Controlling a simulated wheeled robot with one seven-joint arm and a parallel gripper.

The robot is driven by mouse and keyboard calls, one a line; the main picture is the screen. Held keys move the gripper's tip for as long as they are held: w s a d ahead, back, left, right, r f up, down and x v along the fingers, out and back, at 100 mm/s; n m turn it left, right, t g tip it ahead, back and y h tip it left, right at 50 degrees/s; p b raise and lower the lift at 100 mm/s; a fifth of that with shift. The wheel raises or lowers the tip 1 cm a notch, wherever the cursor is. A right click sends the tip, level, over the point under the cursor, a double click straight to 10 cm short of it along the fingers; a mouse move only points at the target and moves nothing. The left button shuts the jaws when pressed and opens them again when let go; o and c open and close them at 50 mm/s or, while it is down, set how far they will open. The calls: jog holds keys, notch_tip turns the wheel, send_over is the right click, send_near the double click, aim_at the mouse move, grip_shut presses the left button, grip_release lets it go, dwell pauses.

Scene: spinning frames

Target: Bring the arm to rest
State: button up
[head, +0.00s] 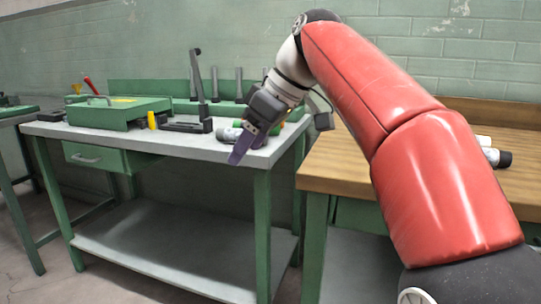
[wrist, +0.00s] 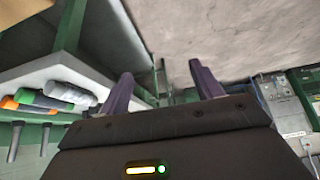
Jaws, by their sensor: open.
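My red arm reaches from the right side of the head view. My gripper (head: 238,155) hangs at the front right corner of the grey-topped workbench (head: 180,140), its purple fingers pointing down and left. In the wrist view my gripper (wrist: 165,90) shows two purple fingers spread apart with nothing between them. Bare floor (wrist: 200,40) shows beyond the fingertips. I cannot tell from the head view whether the fingers touch the bench edge.
Cylinders in grey, green and orange (wrist: 48,100) lie on the bench close by my gripper. A green tray (head: 118,112) and a black upright tool (head: 199,85) stand on the bench. A wooden-topped bench (head: 335,165) is at the right, with more cylinders (head: 495,157).

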jog(key=s+d+f+m+t+h, duration=0.1)
jog(key=s+d+f+m, duration=0.3)
jog(key=f, duration=0.5)
jog(key=s+d+f+m+t+h, duration=0.1)
jog(key=s+d+f+m+h, duration=0.2)
jog(key=s+d+f+m, duration=0.2)
jog(key=s+d+f+m+t+h, duration=0.1)
jog(key=s+d+f+m, duration=0.3)
jog(key=s+d+f, duration=0.6)
notch_tip(320, 180, down, 4)
jog(key=shift+s+r+m+h, duration=0.25)
jog(key=shift+m+h, duration=0.15)
jog(key=shift+h, duration=0.1)
